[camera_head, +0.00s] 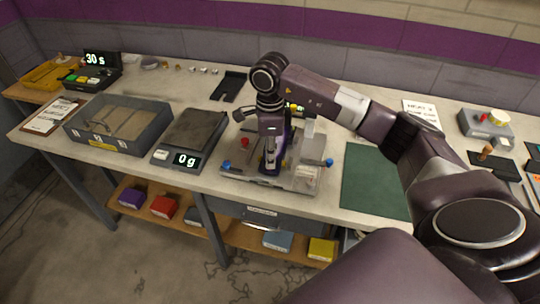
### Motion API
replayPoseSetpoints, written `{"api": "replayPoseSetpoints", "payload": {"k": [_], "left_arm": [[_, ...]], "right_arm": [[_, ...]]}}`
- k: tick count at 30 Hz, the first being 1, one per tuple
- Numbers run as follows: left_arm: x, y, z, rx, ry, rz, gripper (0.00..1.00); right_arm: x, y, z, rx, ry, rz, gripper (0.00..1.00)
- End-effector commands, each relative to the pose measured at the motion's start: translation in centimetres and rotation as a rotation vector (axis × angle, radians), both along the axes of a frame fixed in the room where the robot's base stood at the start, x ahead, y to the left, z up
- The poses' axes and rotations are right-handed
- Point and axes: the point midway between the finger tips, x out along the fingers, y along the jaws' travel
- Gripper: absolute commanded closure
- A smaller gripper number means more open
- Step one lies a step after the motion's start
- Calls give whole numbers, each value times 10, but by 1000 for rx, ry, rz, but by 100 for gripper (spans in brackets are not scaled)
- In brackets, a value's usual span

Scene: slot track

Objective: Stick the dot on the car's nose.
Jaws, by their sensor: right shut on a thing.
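My right gripper (271,166) points down over a grey fixture plate (300,183) at the front middle of the bench. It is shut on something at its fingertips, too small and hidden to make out. A dark purple, narrow shape (284,150), perhaps the car, lies in the fixture right behind and beside the fingers. My gripper hides much of it, and I cannot tell its nose or whether the fingers touch it. I cannot make out the dot. My left gripper is not in view.
A scale (193,138) reading 0 g and a grey divided bin (75,128) stand left of the fixture. A green mat (370,182) lies to its right, partly behind my right arm. A black tray (229,87) lies behind. A timer (97,68) reads 30 s.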

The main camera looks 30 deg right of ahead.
Motion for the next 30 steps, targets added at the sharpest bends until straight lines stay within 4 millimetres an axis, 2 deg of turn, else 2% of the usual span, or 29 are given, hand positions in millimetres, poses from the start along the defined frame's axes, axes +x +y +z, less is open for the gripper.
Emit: {"api": "replayPoseSetpoints", "payload": {"k": [16,30], "left_arm": [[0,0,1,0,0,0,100],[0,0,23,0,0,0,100]], "right_arm": [[0,-1,1,-2,2,-1,100],[0,-1,38,-1,0,-1,100]]}}
